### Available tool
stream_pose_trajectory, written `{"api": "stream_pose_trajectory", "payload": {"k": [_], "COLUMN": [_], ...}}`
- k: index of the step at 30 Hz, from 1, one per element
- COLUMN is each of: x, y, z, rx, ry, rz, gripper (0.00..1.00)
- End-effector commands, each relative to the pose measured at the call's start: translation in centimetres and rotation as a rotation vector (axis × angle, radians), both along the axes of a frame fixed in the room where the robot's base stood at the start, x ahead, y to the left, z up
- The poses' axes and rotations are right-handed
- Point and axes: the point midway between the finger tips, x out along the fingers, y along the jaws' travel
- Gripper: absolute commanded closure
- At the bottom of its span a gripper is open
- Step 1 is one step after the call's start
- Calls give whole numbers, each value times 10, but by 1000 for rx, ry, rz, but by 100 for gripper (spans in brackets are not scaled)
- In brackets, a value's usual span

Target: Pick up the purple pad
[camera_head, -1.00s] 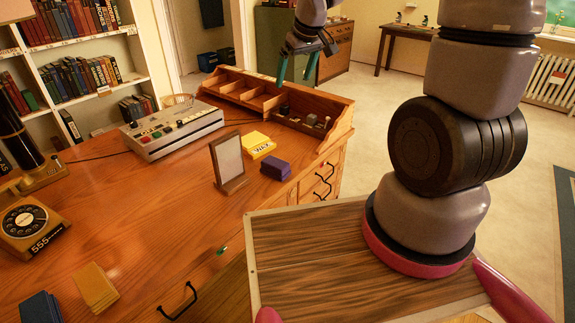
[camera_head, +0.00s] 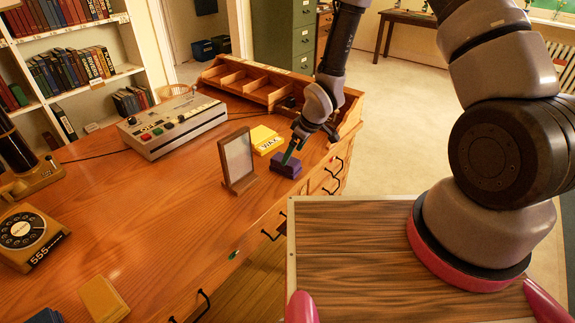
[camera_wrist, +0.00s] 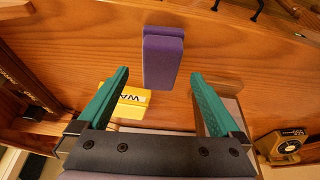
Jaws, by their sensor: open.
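The purple pad (camera_head: 286,164) lies on the wooden desk near its front edge, right of the standing frame. In the wrist view the purple pad (camera_wrist: 163,60) shows as a small purple block, centred just beyond the fingertips. My gripper (camera_head: 292,150) is close above the pad in the head view, and a green finger overlaps it there. In the wrist view my gripper (camera_wrist: 158,75) has its two green fingers wide apart with nothing between them at the tips. I cannot tell whether a finger touches the pad.
A yellow pad (camera_head: 265,139) lies just behind the purple pad. The standing frame (camera_head: 237,161) is close on the left. A wooden organiser (camera_head: 255,90) lines the back right of the desk. A grey device (camera_head: 172,121) stands farther left. The desk's middle is clear.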

Motion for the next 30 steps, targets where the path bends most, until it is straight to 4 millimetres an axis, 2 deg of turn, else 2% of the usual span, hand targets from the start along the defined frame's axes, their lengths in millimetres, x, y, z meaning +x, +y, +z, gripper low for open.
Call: {"api": "stream_pose_trajectory", "payload": {"k": [7,15,24,26,30], "x": [5,15,16,16,16], "y": [8,24,25,25,25], "z": [-19,-52,-57,-56,-56], "rx": [-1,-1,-1,-1,-1], "ry": [-1,1,-1,-1,-1], "rz": [0,-1,-2,-2,-2], "gripper": [0,0,0,19,73]}}
